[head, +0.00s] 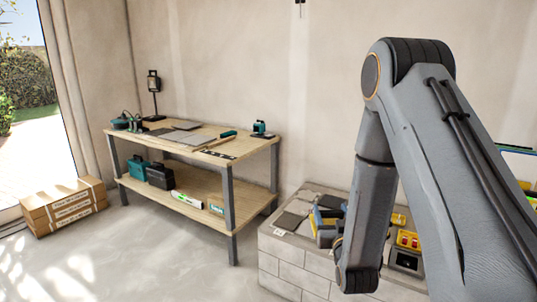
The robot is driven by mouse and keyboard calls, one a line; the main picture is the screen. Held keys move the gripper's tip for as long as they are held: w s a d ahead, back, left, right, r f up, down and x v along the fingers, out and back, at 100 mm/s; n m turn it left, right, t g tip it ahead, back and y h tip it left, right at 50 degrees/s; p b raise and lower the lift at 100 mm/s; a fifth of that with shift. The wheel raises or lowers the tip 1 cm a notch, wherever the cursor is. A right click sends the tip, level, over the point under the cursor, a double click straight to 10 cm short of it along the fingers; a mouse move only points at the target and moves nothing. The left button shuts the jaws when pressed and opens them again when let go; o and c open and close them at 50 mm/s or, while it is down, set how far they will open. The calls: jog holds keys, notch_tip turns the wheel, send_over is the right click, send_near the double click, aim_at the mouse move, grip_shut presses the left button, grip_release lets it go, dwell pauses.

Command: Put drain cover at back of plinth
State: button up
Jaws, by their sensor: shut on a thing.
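The plinth (283,250) is a low stand of pale grey blocks at the lower right, partly hidden behind my arm. Dark grey flat pieces (289,221) lie on the left part of the plinth top, beside the gripper.
Yellow and red items (408,240) and a dark box (405,261) stand right of my wrist on the plinth. A workbench (232,178) with tools stands at the back left. Cartons (63,206) lie by the doorway. The floor before the bench is clear.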

jog(key=s+f, duration=0.3)
jog(key=f, duration=0.4)
jog(key=s+f, duration=0.4)
jog(key=f, duration=0.4)
jog(key=shift+s, duration=0.3)
jog(key=shift+a, duration=0.1)
